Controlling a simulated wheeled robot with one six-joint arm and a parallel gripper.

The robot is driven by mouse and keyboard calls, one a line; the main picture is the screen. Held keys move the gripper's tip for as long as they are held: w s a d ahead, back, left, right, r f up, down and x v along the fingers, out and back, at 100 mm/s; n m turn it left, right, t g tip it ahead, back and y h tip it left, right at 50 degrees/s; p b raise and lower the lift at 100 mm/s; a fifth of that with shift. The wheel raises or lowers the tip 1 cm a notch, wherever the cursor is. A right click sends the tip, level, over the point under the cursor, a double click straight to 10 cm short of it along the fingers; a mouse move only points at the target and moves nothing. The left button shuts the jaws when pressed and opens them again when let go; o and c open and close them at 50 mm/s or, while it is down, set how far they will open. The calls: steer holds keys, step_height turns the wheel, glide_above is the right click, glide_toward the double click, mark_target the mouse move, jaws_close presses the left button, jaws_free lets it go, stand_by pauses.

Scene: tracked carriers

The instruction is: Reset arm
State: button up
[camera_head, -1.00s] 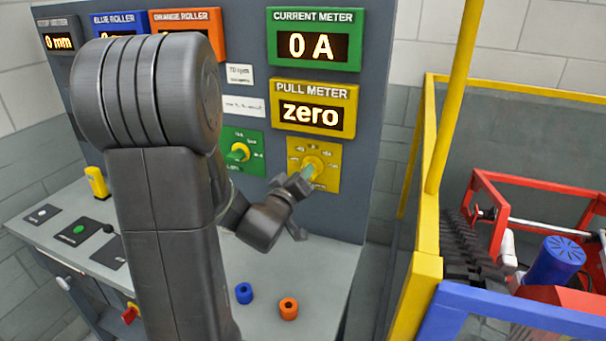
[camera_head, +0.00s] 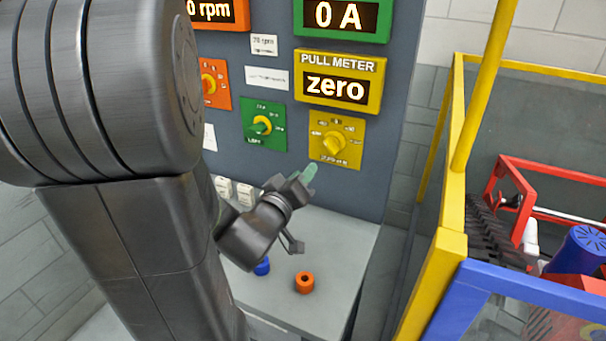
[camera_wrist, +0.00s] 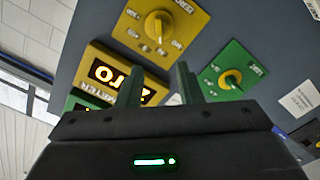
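My gripper (camera_head: 300,207) is in front of the control panel, below and left of the yellow knob plate, apart from it. In the wrist view my gripper (camera_wrist: 160,88) shows two green fingers standing apart with nothing between them. The yellow knob (camera_head: 334,143) sits on its yellow plate under the pull meter (camera_head: 339,82), which reads "zero". The yellow knob also shows in the wrist view (camera_wrist: 158,24). My arm covers the left side of the head view.
A green knob plate (camera_head: 264,127) and an orange one (camera_head: 211,84) are left of the yellow one. Blue (camera_head: 262,267) and orange (camera_head: 304,282) rings lie on the grey desk (camera_head: 335,255). A yellow-framed enclosure (camera_head: 447,262) with red and blue machinery stands at right.

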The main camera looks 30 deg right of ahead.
mark_target(326, 145)
steer(key=p+x, duration=0.2)
steer(key=x, duration=1.2)
steer(key=shift+s, duration=0.1)
steer(key=shift+a, duration=0.1)
